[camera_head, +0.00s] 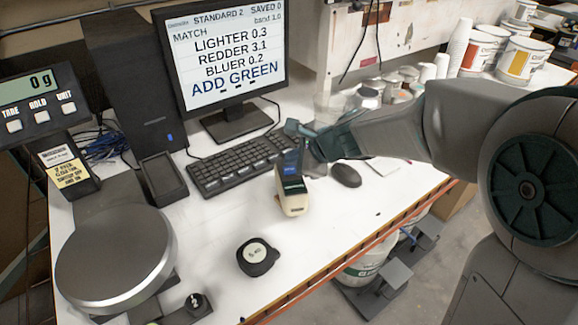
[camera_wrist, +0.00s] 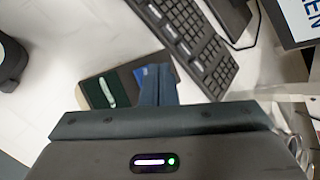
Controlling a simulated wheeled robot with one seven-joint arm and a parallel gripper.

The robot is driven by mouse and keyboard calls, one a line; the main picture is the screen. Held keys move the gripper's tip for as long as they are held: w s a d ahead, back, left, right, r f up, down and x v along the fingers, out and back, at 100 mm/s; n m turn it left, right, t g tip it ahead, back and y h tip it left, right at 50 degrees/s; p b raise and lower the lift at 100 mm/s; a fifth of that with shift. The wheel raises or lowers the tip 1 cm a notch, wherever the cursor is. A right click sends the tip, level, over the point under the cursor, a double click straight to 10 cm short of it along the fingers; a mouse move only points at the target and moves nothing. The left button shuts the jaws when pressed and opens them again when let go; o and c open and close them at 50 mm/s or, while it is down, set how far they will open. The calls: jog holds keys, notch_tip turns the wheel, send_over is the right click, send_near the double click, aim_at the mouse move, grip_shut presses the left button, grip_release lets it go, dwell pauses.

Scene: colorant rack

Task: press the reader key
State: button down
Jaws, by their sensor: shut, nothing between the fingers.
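The reader (camera_head: 292,195) is a small cream and dark handheld device with a green label and a blue patch near its top. It lies on the white desk in front of the keyboard. In the wrist view the reader (camera_wrist: 113,88) shows its dark green face with a white mark, left of my fingers. My gripper (camera_head: 303,152) is shut and empty, at the reader's upper end. In the wrist view my gripper (camera_wrist: 159,88) overlaps the reader's blue end, and its fingers hide part of that end. I cannot tell whether they touch it or which part is the key.
The keyboard (camera_head: 240,164) lies behind the reader, and the mouse (camera_head: 345,175) to its right. A round black tape-like object (camera_head: 257,256) lies in front. The scale's round plate (camera_head: 115,257) is at left. The monitor (camera_head: 222,55) reads "ADD GREEN".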

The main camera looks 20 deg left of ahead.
aim_at(294, 171)
notch_tip(294, 171, up, 5)
jog(key=p, duration=0.4)
jog(key=shift+p, duration=0.3)
dwell(0.6)
jog(key=s+d+n+h, duration=0.2)
jog(key=s+d+n, duration=0.3)
jog(key=d, duration=0.4)
jog(key=s+d+n+h, duration=0.3)
jog(key=s+d+n, duration=0.2)
jog(key=d, duration=0.5)
jog(key=s+d+n+g+h, duration=0.1)
jog(key=s+d+n+h, duration=0.2)
jog(key=s+d, duration=0.6)
jog(key=shift+d+r+n, duration=0.25)
jog(key=shift+r+n, duration=0.1)
jog(key=shift+n, duration=0.65)
